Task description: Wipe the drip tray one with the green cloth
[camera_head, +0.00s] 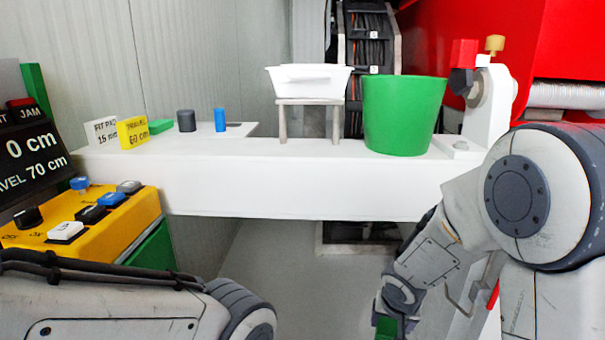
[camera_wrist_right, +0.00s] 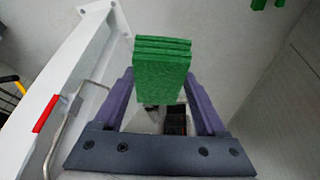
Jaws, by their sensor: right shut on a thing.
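The green cloth, a folded layered block, is held between the purple fingers of my right gripper (camera_wrist_right: 164,85) in the right wrist view; the cloth (camera_wrist_right: 162,72) stands out beyond them. In the head view the right gripper (camera_head: 388,318) is at the bottom edge, low in front of the white bench, with a bit of green cloth (camera_head: 386,327) showing. A white tray (camera_head: 308,82) sits on a small stand on the bench; I cannot tell whether it is drip tray one. The cloth is apart from it. My left gripper is out of view.
A green bucket (camera_head: 403,115) stands on the white bench (camera_head: 290,190), right of the tray. A green block (camera_head: 160,126), dark cylinder (camera_head: 186,121) and blue cylinder (camera_head: 220,120) stand at left. A yellow control box (camera_head: 130,222) is front left. A bent metal handle (camera_wrist_right: 66,130) is near the right gripper.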

